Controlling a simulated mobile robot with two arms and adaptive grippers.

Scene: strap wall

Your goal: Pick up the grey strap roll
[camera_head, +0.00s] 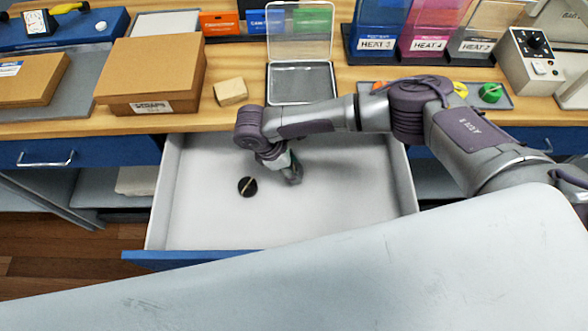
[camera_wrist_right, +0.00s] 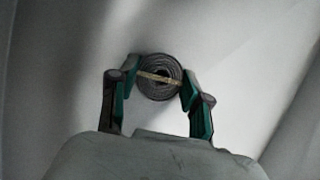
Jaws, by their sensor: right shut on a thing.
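My right gripper (camera_head: 290,170) reaches down into the open drawer (camera_head: 340,215). In the right wrist view its two green-lined fingers (camera_wrist_right: 160,72) are shut on the grey strap roll (camera_wrist_right: 158,84), a wound coil with a tan band across it. The fingers press it from both sides. In the head view the gripper mostly hides this roll. I cannot tell whether it touches the drawer floor. A black roll (camera_head: 247,187) with a light band lies on the drawer floor to the left of the gripper. My left gripper is not in view.
A cardboard box (camera_head: 152,75), a small tan block (camera_head: 231,92) and an open clear-lidded case (camera_head: 300,83) stand on the wooden worktop above the drawer. Colored bins (camera_head: 428,35) and a control box (camera_head: 530,55) stand at right. Drawer walls surround the gripper.

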